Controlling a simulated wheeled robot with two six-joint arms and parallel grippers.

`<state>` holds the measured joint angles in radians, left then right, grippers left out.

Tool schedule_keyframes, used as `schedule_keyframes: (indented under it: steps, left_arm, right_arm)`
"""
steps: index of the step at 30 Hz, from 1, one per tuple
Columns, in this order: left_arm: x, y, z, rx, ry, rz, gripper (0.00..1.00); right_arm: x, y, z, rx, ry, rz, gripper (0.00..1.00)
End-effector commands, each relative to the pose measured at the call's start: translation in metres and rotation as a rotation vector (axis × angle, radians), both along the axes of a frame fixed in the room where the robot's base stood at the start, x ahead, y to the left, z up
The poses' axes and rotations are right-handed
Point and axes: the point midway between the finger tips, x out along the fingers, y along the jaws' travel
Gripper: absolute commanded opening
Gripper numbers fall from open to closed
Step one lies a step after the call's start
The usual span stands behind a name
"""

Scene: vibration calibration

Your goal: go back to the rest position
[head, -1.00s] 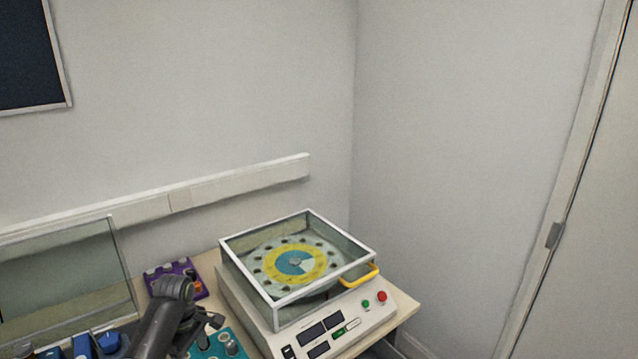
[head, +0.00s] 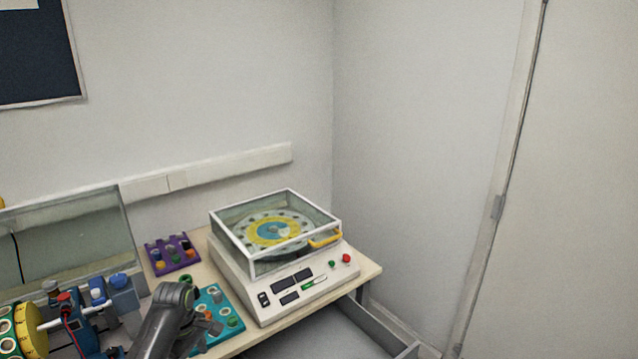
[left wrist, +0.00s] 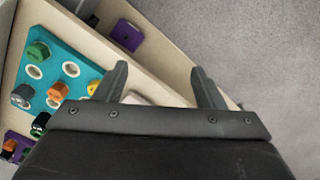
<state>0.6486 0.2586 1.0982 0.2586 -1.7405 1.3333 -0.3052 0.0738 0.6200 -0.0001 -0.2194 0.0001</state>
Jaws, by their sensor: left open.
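My left arm comes in from the lower left of the head view, and its dark wrist is in front of the teal rack (head: 236,316). My left gripper (left wrist: 160,84) shows in the left wrist view with its two fingers apart and nothing between them. It is above the table's edge, beside the teal rack (left wrist: 66,62). In the head view the fingertips are hidden or too small to make out. My right gripper is in neither view.
A white machine (head: 283,298) with a glass-walled cover and yellow handle (head: 325,240) stands on the table's right end. A purple rack (head: 171,256) lies left of it. A blue device with a yellow drum (head: 30,330) is at lower left.

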Motion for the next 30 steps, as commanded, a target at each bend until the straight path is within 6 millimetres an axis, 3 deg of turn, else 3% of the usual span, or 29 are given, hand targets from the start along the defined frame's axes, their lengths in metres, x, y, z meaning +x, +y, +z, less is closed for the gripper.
schedule_keyframes:
  steps: [5, 10, 14, 17, 23, 27, 30]
  left_arm:
    - [-0.015, 0.005, -0.044, 0.003, -0.001, -0.059, 0.63]
    - [-0.035, 0.010, -0.092, 0.010, -0.007, -0.135, 0.63]
    - [-0.059, 0.016, -0.139, 0.020, -0.011, -0.211, 0.63]
    - [-0.088, 0.021, -0.185, 0.031, -0.012, -0.293, 0.63]
    - [-0.187, 0.031, -0.298, 0.065, -0.015, -0.531, 0.63]
    - [-0.273, 0.033, -0.363, 0.092, -0.014, -0.720, 0.63]
    - [-0.341, 0.031, -0.399, 0.108, -0.012, -0.860, 0.63]
  right_arm:
    - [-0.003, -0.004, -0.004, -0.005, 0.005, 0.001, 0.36]
    - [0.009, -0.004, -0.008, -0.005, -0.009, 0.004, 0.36]
    - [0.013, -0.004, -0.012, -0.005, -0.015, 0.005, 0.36]
    - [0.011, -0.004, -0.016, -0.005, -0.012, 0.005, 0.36]
    - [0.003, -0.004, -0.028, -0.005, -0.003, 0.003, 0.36]
    - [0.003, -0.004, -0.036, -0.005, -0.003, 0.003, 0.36]
    - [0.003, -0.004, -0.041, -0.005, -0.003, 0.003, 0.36]
